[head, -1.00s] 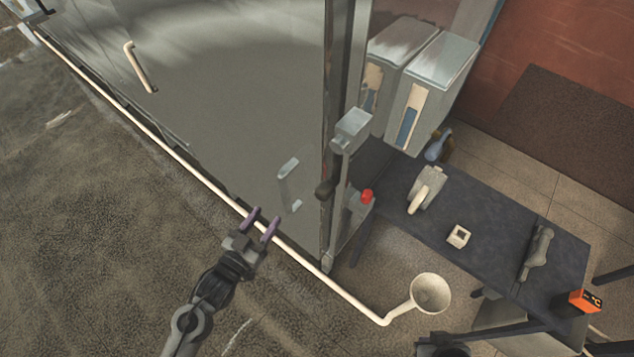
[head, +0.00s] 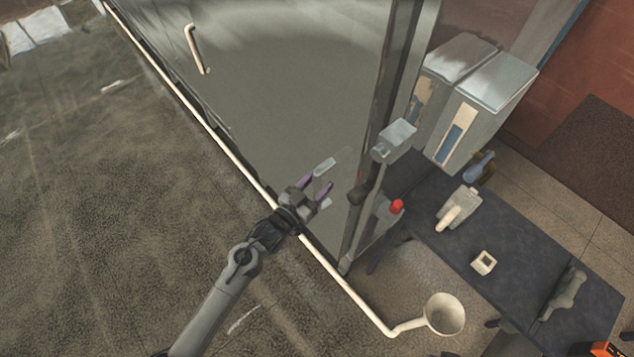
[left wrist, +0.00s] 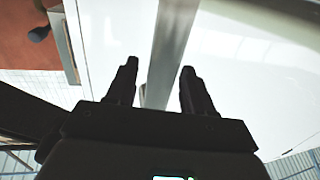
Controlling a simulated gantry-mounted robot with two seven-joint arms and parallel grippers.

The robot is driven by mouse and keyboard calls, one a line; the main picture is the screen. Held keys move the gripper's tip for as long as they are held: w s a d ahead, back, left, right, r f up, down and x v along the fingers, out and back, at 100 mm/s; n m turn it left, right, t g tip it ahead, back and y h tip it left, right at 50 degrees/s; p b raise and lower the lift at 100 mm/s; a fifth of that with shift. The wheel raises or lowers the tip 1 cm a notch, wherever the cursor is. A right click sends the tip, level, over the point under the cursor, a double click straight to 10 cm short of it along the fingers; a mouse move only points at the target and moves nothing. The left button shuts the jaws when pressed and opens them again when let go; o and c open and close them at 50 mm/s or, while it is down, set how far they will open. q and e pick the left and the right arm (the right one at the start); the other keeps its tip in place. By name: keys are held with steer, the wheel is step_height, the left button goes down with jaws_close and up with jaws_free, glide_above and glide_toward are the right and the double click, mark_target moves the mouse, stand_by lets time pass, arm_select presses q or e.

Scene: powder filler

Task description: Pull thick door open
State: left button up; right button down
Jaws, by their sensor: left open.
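The door is a large grey, glossy panel (head: 270,100) filling the upper middle of the head view. A pale handle (head: 325,166) sits low near its right edge; my gripper hides the handle's middle part. My left gripper (head: 317,186) is open, its purple fingertips in front of this handle. I cannot tell whether they touch it. In the left wrist view the two dark fingers (left wrist: 157,88) are apart. A grey bar (left wrist: 172,45) runs up beyond the gap between them; I cannot tell whether it is the handle or a frame post. My right gripper is not in view.
A cream rail (head: 235,155) runs along the base to a funnel (head: 445,314). A post with a red button (head: 397,206) stands right of the panel. A dark table (head: 525,262) holds several small items. Another handle (head: 198,50) is at upper left. Floor at left is clear.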

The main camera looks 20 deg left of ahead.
arm_select(q)
steer(key=shift+c, duration=0.4)
jaws_close()
